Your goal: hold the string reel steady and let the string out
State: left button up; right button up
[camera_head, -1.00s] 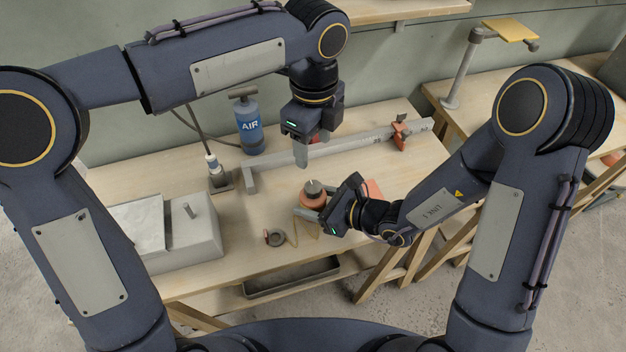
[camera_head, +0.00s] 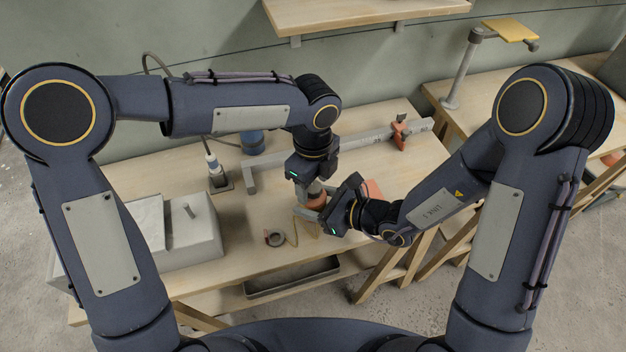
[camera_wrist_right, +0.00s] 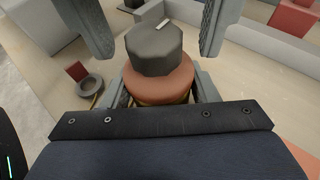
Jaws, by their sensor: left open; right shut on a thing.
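The string reel is an orange-brown drum with a dark grey top. In the head view the reel (camera_head: 314,201) stands near the table's front, partly hidden by my grippers; the right wrist view shows the reel (camera_wrist_right: 163,78) upright. My right gripper (camera_head: 308,212) is shut on its lower part, with a finger on either side. My left gripper (camera_head: 313,186) points down over the reel from above. In the right wrist view its open fingers stand either side of the dark top, apart from it. A thin tan string (camera_head: 295,234) seems to lie on the table beside the reel.
A small dark ring-shaped roll (camera_head: 274,238) lies left of the reel. A grey box (camera_head: 195,236) with a post stands at left. A long grey rail (camera_head: 350,142) with an orange clamp (camera_head: 399,130) lies behind. A blue air canister (camera_head: 252,143) is behind my left arm. A tray (camera_head: 292,277) sits below the front edge.

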pick_arm(q)
jog(key=c, duration=1)
jog(key=shift+n, duration=0.4)
jog(key=n, duration=0.4)
jog(key=shift+n, duration=2.9)
jog(key=o, duration=1)
